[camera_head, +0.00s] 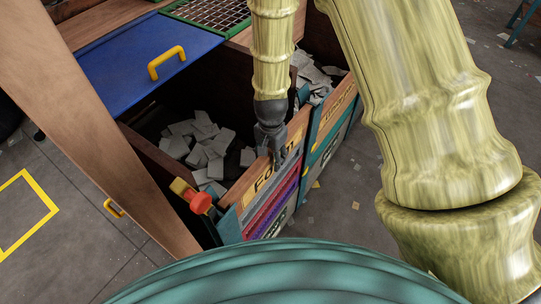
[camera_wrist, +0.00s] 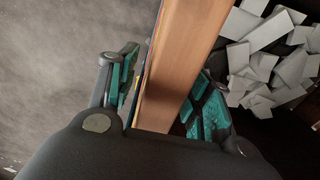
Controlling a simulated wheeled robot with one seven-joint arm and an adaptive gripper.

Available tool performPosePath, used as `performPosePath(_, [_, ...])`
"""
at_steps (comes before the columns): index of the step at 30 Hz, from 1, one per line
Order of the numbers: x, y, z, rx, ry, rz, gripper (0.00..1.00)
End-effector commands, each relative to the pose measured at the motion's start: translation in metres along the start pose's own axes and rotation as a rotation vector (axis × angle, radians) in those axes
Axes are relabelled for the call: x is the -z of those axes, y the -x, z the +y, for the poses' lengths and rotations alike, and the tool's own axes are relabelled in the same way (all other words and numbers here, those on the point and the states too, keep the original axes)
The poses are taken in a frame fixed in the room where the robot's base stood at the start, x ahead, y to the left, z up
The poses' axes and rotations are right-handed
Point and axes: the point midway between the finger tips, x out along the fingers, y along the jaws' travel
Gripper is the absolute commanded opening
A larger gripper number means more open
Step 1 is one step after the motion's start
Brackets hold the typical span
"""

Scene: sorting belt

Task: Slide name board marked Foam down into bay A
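The name board marked Foam (camera_head: 262,181) is a wooden board with a yellow label and black lettering. It stands on edge at the front of the near bin, above a stack of grey, magenta and purple strips. My gripper (camera_head: 271,152) points down at the board's top edge. The bay's letter cannot be read, and the board's lower edge is hard to make out.
The near bin holds loose grey pieces (camera_head: 205,145), also in the wrist view (camera_wrist: 265,45). A second labelled board (camera_head: 338,103) stands on the neighbouring bin. A red knob (camera_head: 200,202) sticks out at the near corner. A blue lid (camera_head: 135,55) with a yellow handle lies behind.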

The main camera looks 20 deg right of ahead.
Motion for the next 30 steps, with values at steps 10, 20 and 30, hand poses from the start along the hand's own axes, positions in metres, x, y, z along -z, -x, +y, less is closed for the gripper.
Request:
performPosePath(10, [0.000,0.005,0.000,0.000,0.000,0.000,0.50])
performPosePath(20, [0.000,0.046,0.000,0.001,0.000,0.002,0.50])
performPosePath(30, [0.001,0.093,0.000,0.001,0.000,0.002,0.50])
